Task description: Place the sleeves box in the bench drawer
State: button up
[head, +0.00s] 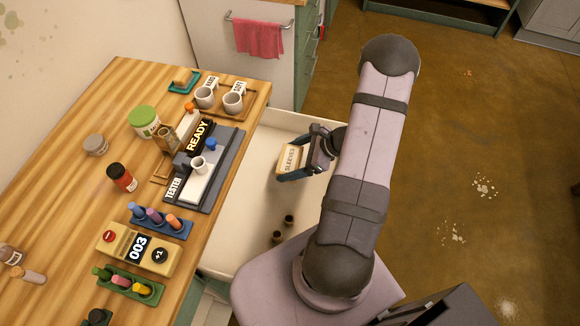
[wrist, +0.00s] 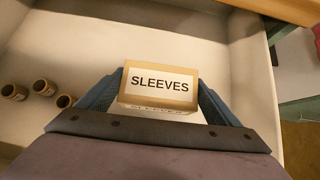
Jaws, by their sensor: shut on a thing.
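The sleeves box (head: 291,157) is a small tan box with a white label reading SLEEVES. My gripper (head: 297,165) is shut on it, with a blue finger on each side. In the wrist view the sleeves box (wrist: 158,84) sits level between the fingertips of my gripper (wrist: 158,95). The bench drawer (head: 250,240) is open beside the bench, with a pale inside. In the wrist view the drawer (wrist: 150,35) floor lies under and around the box. I cannot tell whether the box touches the drawer floor.
Several small brown cylinders (wrist: 42,88) are in the drawer, left of the box in the wrist view. The drawer floor around the box looks clear. The wooden bench (head: 75,190) holds a tester, cups, jars and vial racks. A pink towel (head: 258,38) hangs behind.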

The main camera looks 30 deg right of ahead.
jog(key=shift+f, duration=2.1)
jog(key=shift+f, duration=0.1)
jog(key=o, duration=1)
jog(key=v, duration=1.2)
jog(key=shift+b, duration=0.3)
notch_tip(320, 180, up, 8)
jog(key=n+g+h, duration=0.3)
jog(key=n+g, duration=0.4)
jog(key=n, duration=1)
send_over(290, 167)
jog(key=s+a, duration=0.8)
jog(key=s, duration=0.1)
jog(key=s+a+r+n+h, duration=0.1)
jog(key=n, duration=0.2)
jog(key=s+a+n+h, duration=0.1)
jog(key=n, duration=0.2)
jog(key=s+a+r+n+t+h, duration=0.1)
jog(key=n, duration=0.2)
jog(key=shift+r+n+h, duration=0.3)
jog(key=shift+r, duration=0.1)
